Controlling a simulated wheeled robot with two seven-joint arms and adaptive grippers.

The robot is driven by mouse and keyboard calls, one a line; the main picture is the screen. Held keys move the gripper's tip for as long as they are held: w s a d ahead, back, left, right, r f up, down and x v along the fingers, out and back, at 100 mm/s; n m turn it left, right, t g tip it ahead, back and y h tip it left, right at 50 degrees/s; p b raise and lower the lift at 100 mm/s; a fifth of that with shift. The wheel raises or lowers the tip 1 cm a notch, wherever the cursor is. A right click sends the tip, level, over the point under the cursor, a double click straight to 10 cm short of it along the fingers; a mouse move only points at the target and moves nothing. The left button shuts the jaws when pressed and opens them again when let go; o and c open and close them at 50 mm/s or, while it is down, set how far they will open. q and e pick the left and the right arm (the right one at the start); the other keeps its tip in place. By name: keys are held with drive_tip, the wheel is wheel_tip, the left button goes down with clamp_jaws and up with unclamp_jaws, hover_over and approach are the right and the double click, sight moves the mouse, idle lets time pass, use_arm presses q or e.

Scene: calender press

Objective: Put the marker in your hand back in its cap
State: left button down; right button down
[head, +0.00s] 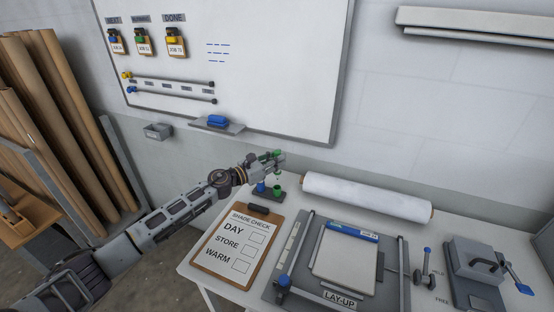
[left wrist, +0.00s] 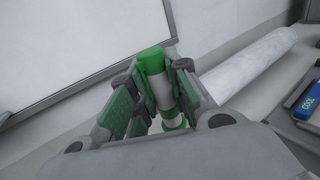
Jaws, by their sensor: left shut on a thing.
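My left gripper (head: 270,160) is above the back left of the table and shut on the green marker. In the left wrist view the marker (left wrist: 158,88) has a white barrel and a green end, between the two fingers of the gripper (left wrist: 150,100). Below its barrel a green part (left wrist: 175,124) shows, partly hidden by a finger. In the head view a dark cap stand (head: 268,195) sits under the gripper, with a green cap (head: 277,189) and a blue piece (head: 261,187). The marker is over the green cap; I cannot tell whether they touch. My right gripper is not in view.
A clipboard (head: 236,245) lies in front of the stand. A white roll (head: 367,197) lies behind on the right, and a lay-up board (head: 295,270) is nearer. A whiteboard (head: 270,60) with a small tray (head: 217,125) is on the wall behind.

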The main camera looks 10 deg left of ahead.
sight(277, 171)
use_arm(q)
drive_tip(key=shift+f+b, duration=0.8)
drive_tip(key=shift+f, duration=0.4)
idle(0.5)
drive_tip(key=shift+f+b, duration=0.1)
drive_tip(key=shift+b, duration=0.2)
idle(0.6)
drive_tip(key=shift+f+b, duration=0.55)
drive_tip(key=shift+f, duration=0.05)
drive_tip(key=shift+f+b, duration=0.55)
drive_tip(key=shift+f, duration=0.05)
idle(0.7)
drive_tip(key=shift+f+b, duration=0.6)
idle(0.4)
drive_tip(key=shift+f+b, duration=0.4)
drive_tip(key=shift+f, duration=0.05)
